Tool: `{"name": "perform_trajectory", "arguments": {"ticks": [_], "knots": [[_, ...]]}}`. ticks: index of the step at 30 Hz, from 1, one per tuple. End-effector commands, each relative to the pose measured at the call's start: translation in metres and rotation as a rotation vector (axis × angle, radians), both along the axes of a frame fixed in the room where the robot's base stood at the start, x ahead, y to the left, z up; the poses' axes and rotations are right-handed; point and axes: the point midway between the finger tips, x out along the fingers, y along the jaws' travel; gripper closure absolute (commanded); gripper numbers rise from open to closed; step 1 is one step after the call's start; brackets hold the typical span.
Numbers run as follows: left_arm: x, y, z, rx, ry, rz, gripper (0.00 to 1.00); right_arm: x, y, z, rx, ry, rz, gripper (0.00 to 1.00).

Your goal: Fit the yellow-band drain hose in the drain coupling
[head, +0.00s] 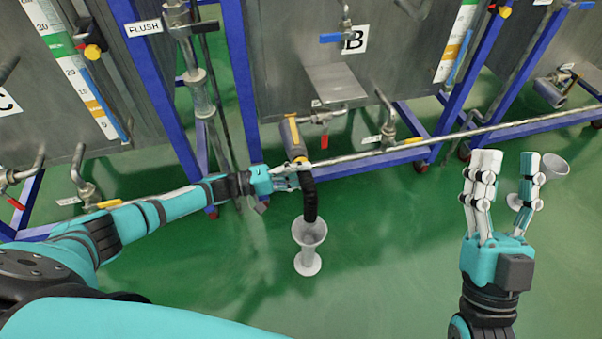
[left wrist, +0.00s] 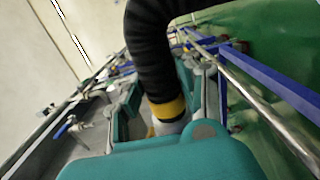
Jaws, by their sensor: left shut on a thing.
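The black drain hose (head: 309,200) hangs below tank B with its lower end in the grey funnel (head: 310,232). In the left wrist view, the hose (left wrist: 149,50) has a yellow band (left wrist: 168,109) and a grey end between my fingers. My left gripper (head: 291,175) is shut on the hose near its upper end. A grey drain coupling (head: 291,135) with yellow on it is just above the hose. The gripper partly hides where they meet, so I cannot tell whether the hose is seated. My right gripper (head: 508,168) is open and empty at the right.
A metal rail (head: 450,136) runs in front of the tanks. Another grey funnel (head: 553,168) stands behind my right gripper. Blue frames (head: 240,75) hold the tanks. The green floor (head: 390,240) between the funnels is clear.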

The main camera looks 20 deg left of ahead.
Motion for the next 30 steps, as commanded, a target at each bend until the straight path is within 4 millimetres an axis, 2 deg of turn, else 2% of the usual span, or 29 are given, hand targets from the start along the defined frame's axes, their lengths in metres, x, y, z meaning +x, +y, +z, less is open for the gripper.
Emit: {"name": "perform_trajectory", "arguments": {"ticks": [8, 9, 15, 24, 30], "knots": [[0.003, 0.002, 0.001, -0.001, -0.003, 0.001, 1.00, -0.005, 0.000, 0.004, 0.011, -0.035, 0.003, 0.60], [0.003, 0.002, 0.002, -0.001, -0.002, 0.001, 0.63, -0.005, 0.000, 0.005, 0.012, -0.039, 0.003, 0.60], [0.003, 0.002, 0.001, 0.000, -0.001, 0.001, 0.39, -0.005, 0.000, 0.005, 0.012, -0.040, 0.003, 0.60], [0.000, 0.005, -0.001, 0.002, 0.002, 0.001, 0.39, -0.004, 0.000, 0.005, 0.012, -0.035, 0.003, 0.60], [-0.015, 0.030, -0.001, 0.006, 0.002, 0.002, 0.39, -0.004, -0.001, 0.005, 0.011, -0.035, 0.002, 0.60]]}}
